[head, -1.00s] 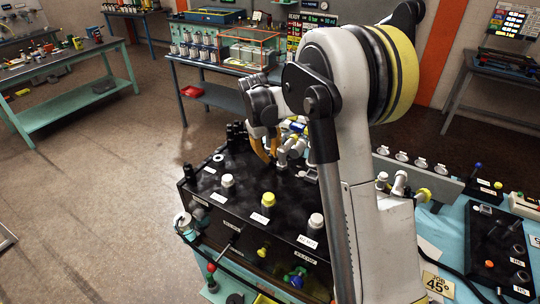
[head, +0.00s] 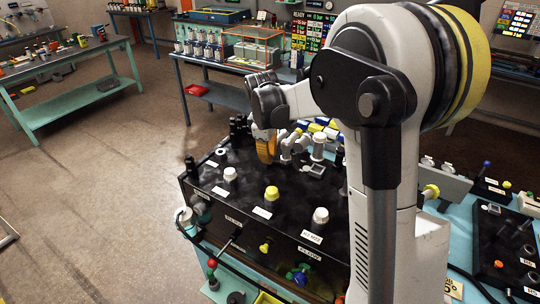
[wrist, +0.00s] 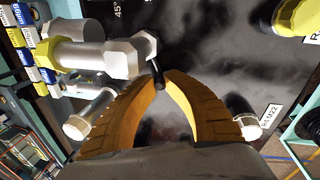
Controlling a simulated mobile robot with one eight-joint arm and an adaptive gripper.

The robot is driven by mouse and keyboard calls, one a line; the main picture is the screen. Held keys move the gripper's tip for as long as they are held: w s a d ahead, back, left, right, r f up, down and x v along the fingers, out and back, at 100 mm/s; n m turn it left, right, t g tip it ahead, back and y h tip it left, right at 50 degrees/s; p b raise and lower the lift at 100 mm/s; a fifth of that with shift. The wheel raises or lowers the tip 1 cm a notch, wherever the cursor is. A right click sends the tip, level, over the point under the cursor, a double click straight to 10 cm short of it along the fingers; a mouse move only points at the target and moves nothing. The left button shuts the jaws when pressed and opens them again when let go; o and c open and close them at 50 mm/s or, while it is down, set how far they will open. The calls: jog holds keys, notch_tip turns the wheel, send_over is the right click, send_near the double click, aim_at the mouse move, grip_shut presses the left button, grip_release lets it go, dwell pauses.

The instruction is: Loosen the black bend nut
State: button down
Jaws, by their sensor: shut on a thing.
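My gripper (head: 265,150) is over the black-topped bench unit (head: 250,180), beside a row of pipe fittings. In the wrist view its two orange fingers (wrist: 163,78) curve together, with their tips closed on a small black part, taken to be the black bend nut (wrist: 158,78). It sits beside a silver hex fitting (wrist: 125,58), on the end of a silver pipe with a yellow collar. The fingertips and the fittings partly hide it, and its thread cannot be seen. In the head view the nut is hidden behind the fingers.
White and yellow capped posts (head: 271,193) stand on the unit's top. Black cylinders (head: 238,130) stand at its back left. In the wrist view a yellow cap (wrist: 298,15) and a white-ended black fitting (wrist: 246,125) are to the right. Open floor lies left of the unit.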

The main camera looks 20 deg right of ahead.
aim_at(267, 169)
jog(key=shift+s+a+n, duration=0.15)
jog(key=shift+s+n, duration=0.1)
jog(key=shift+n, duration=0.35)
jog(key=c, duration=1.4)
grip_release()
jog(key=shift+o, duration=0.2)
notch_tip(267, 169, up, 12)
jog(key=s+a, duration=0.1)
jog(key=s, duration=0.1)
jog(key=shift+a+f, duration=0.15)
jog(key=shift+a, duration=0.1)
